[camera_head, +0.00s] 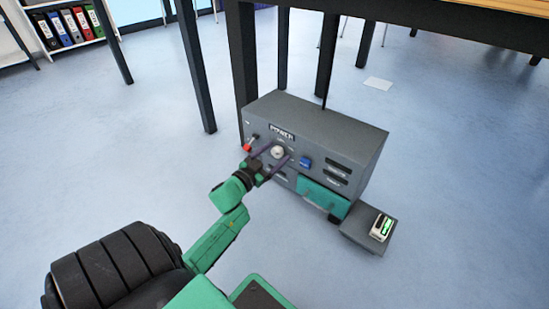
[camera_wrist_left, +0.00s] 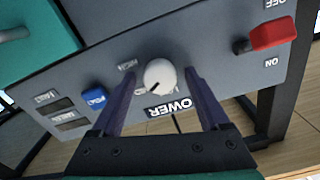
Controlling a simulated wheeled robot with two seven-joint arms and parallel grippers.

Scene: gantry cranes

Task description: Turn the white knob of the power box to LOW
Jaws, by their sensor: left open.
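The grey power box (camera_head: 330,132) stands on the floor by a table leg. Its white knob (camera_head: 278,152) is on the front panel, near the POWER label. My left gripper (camera_head: 276,157) is open at the panel, one finger on each side of the knob. In the left wrist view, which shows the panel upside down, the knob (camera_wrist_left: 160,74) sits between the fingertips, with gaps beside it. Its dark pointer mark faces lower left there. A HIGH label shows at the knob's upper left; another label is partly hidden below it. My right gripper is not in view.
A red switch lever (camera_wrist_left: 272,34) with ON and OFF labels and a blue button (camera_wrist_left: 94,97) flank the knob. A green drawer (camera_head: 322,197) is lower on the box. A small device (camera_head: 382,227) lies on a grey plate beside it. Dark table legs (camera_head: 243,65) stand close behind.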

